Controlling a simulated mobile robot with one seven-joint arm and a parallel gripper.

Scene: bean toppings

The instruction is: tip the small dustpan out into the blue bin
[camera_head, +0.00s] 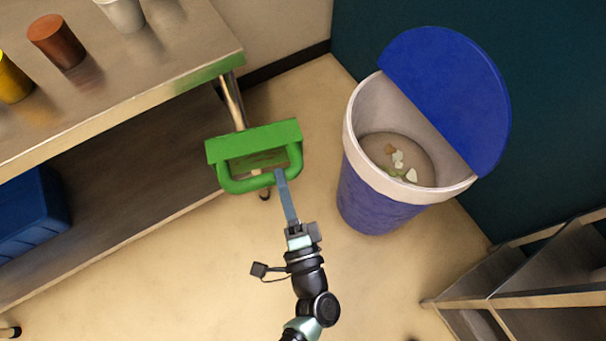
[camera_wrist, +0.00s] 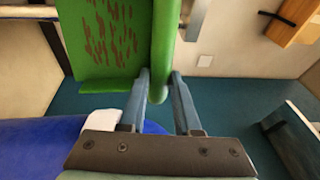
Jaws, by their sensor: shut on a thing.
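The small green dustpan (camera_head: 254,138) is held up between the table and the bin, left of the bin's opening and not over it. My gripper (camera_head: 281,176) is shut on its green handle bar. In the wrist view the handle (camera_wrist: 163,40) passes between my fingertips (camera_wrist: 160,74), and the pan face (camera_wrist: 105,45) shows brown patches; I cannot tell whether they are loose bits or marks. The blue bin (camera_head: 385,205) stands upright with a white rim, and its blue lid (camera_head: 450,90) is raised at the back. Several pale and greenish scraps (camera_head: 400,165) lie inside it.
A table (camera_head: 170,75) at the upper left holds a yellow cup (camera_head: 12,82), a brown cup (camera_head: 57,42) and a white cup (camera_head: 122,12). A blue crate (camera_head: 30,215) sits on its lower shelf. A wooden rack (camera_head: 530,290) stands at the lower right. The floor around the bin is clear.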

